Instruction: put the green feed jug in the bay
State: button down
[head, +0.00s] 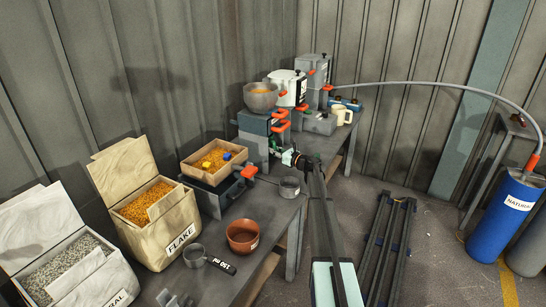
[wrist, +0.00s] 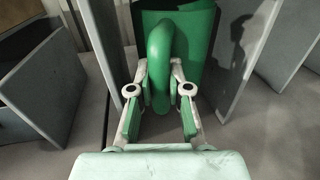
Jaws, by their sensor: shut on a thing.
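The green feed jug (wrist: 200,45) fills the upper middle of the wrist view, its curved handle towards me. My gripper (wrist: 159,92) is shut on that handle, with one finger on each side. In the head view my gripper (head: 288,157) is at the far part of the bench, beside the stacked grey boxes. The jug cannot be made out clearly there. Upright grey panels stand left (wrist: 101,40) and right (wrist: 238,55) of the jug in the wrist view. They look like bay dividers. The jug's base is hidden, so I cannot tell whether it touches the surface.
Stacked grey boxes with orange clamps (head: 262,122) stand close to my gripper. A white can (head: 286,88), a cream mug (head: 343,115) and a metal cup (head: 289,187) are nearby. A brown bowl (head: 242,236) and a flake sack (head: 150,215) are nearer on the bench.

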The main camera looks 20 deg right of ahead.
aim_at(273, 157)
jog(key=shift+w+a+f, duration=0.1)
jog(key=shift+w+a, duration=0.1)
jog(key=shift+w, duration=0.1)
jog(key=shift+f, duration=1.6)
jog(key=shift+f, duration=0.45)
jog(key=shift+f, duration=0.2)
jog(key=c, duration=1.1)
grip_release()
